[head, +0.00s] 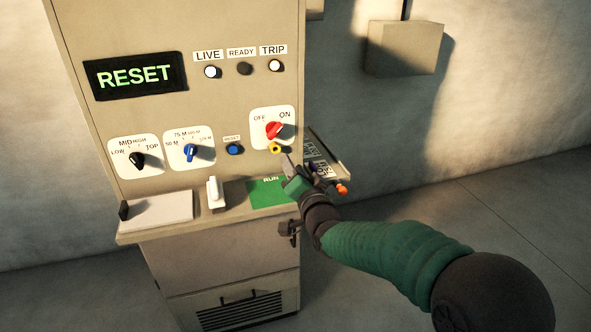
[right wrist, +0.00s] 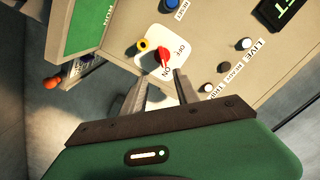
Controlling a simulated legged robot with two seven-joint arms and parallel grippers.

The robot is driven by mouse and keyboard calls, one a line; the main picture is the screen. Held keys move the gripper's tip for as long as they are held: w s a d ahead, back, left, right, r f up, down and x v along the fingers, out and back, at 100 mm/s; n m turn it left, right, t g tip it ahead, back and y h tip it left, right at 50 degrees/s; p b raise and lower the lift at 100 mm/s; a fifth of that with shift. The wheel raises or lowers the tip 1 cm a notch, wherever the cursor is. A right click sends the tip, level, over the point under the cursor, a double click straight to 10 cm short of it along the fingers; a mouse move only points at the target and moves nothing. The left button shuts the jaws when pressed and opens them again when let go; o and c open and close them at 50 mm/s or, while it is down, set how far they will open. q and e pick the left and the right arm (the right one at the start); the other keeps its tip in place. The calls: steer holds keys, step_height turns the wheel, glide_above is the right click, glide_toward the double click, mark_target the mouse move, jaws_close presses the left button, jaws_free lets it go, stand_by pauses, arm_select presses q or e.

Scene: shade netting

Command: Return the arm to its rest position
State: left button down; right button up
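My right arm reaches in from the lower right in the head view. Its gripper (head: 288,170) is just below and right of the red OFF/ON knob (head: 273,130) on the beige control cabinet (head: 200,105). In the right wrist view my right gripper (right wrist: 160,82) has its two fingers apart with nothing between them. The red knob (right wrist: 163,59) lies beyond the fingertips, apart from them as far as I can tell. In the head view its handle appears turned towards ON. My left gripper is not in view.
The display (head: 134,76) reads RESET. The LIVE (head: 211,72) and TRIP (head: 276,65) lamps look white, READY (head: 244,69) dark. A side tray (head: 328,155) with an orange knob (head: 342,188) is close to the arm. A grey wall box (head: 404,48) hangs behind. Floor at right is clear.

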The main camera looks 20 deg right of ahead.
steer(key=s+f+n+g+p, duration=0.2)
steer(key=s+f+n+g, duration=0.2)
steer(key=s+f+g, duration=0.55)
steer(key=s+d+f+n+g, duration=0.1)
steer(key=s+f, duration=0.3)
steer(key=s, duration=0.4)
steer(key=s+d+f+n+g+p, duration=0.1)
steer(key=s+f+n+g, duration=0.1)
steer(key=s+f, duration=0.3)
steer(key=s+d+f+n+g+h, duration=0.1)
steer(key=s+f+g, duration=0.2)
steer(key=s, duration=0.8)
step_height(320, 180, down, 2)
steer(key=shift+s+n+p, duration=0.3)
steer(key=shift+s, duration=0.05)
